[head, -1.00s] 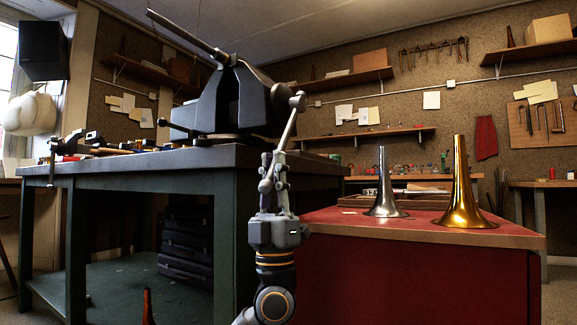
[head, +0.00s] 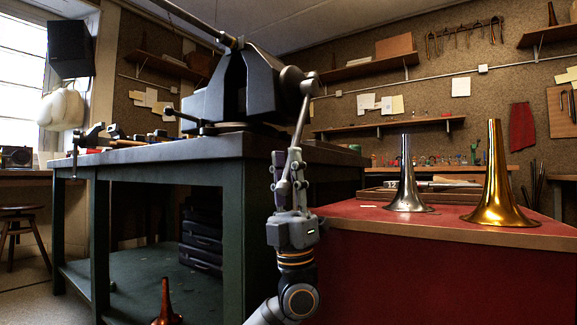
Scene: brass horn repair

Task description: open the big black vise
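The big black vise (head: 245,85) stands on the dark green workbench, its two jaws with a dark gap between them as seen from here. Its steel handle (head: 301,112) hangs from the screw head at the vise's right side and slants down, slightly to the left. My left gripper (head: 289,165) points up from below, in front of the bench's right corner. Its fingers are around the lower part of the handle and look closed on it; the contact is partly hidden. My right gripper is not in view.
The workbench (head: 130,156) has several small tools on its left part. At the right, a red-topped cabinet (head: 380,226) carries a silver bell (head: 406,185) and a brass bell (head: 494,190). A reddish cone (head: 166,304) is at the bottom. Floor shows at left.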

